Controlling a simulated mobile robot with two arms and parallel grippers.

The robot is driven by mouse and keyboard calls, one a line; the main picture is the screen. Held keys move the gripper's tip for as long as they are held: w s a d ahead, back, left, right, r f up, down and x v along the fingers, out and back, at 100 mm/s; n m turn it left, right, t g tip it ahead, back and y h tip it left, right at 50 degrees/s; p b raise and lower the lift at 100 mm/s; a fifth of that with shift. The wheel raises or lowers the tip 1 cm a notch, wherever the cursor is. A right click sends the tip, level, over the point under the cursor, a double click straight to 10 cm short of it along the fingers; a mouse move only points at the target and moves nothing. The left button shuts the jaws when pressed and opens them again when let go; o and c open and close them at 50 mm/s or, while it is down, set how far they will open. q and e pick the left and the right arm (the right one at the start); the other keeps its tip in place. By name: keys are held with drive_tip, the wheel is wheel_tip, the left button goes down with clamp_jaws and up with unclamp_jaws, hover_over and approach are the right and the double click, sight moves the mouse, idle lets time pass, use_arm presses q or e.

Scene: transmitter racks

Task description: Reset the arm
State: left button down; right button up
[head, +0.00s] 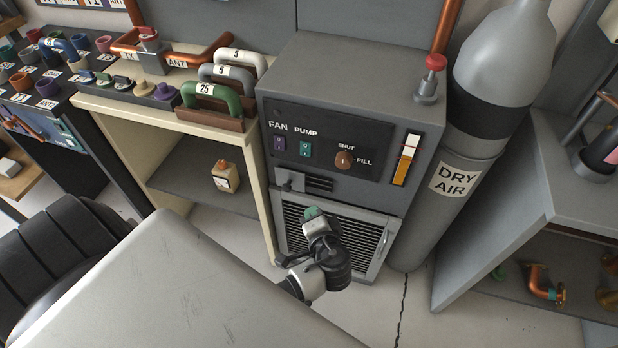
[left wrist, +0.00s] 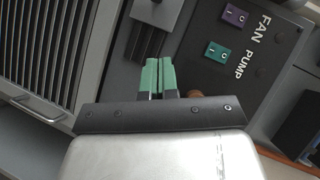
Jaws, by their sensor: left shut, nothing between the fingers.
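My left gripper (head: 313,213) is in front of the grey cabinet (head: 335,75), near the top of its louvred grille (head: 340,240). In the left wrist view its green-tipped fingers (left wrist: 157,76) are together with nothing between them. The cabinet's dark panel carries a purple FAN switch (head: 279,143), a green PUMP switch (head: 305,149) and a brown SHUT/FILL knob (head: 344,160). In the left wrist view the FAN switch (left wrist: 235,15) and PUMP switch (left wrist: 217,52) lie beyond the fingertips, to the right. My right gripper is not in view.
A grey DRY AIR cylinder (head: 470,150) stands right of the cabinet. A red-topped valve (head: 430,78) sits on the cabinet's top. A beige shelf unit (head: 120,112) with numbered handles stands left. A grey bench (head: 560,190) is at right. Some floor shows before the cylinder.

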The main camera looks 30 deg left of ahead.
use_arm(q)
drive_tip(key=s+f+m+g+h+p, duration=0.1)
drive_tip(key=s+f+g+h, duration=0.1)
drive_tip(key=s+f, duration=0.35)
drive_tip(key=s+f+m+g+h, duration=0.1)
drive_tip(key=s+f+h, duration=0.1)
drive_tip(key=f, duration=0.7)
drive_tip(key=s+f+m+g+h+p, duration=0.15)
drive_tip(key=s+f, duration=0.25)
drive_tip(key=f, duration=0.4)
drive_tip(key=s+f+n+g+h, duration=0.2)
drive_tip(key=s+f, duration=0.3)
drive_tip(key=s, duration=0.6)
drive_tip(key=s+f+n+g+h, duration=0.2)
drive_tip(key=s+f, duration=0.3)
drive_tip(key=s, duration=0.7)
drive_tip(key=shift+s+d+f+n+h+p, duration=0.2)
drive_tip(key=shift+d+f+n+h+p, duration=0.2)
drive_tip(key=shift+n+h, duration=0.25)
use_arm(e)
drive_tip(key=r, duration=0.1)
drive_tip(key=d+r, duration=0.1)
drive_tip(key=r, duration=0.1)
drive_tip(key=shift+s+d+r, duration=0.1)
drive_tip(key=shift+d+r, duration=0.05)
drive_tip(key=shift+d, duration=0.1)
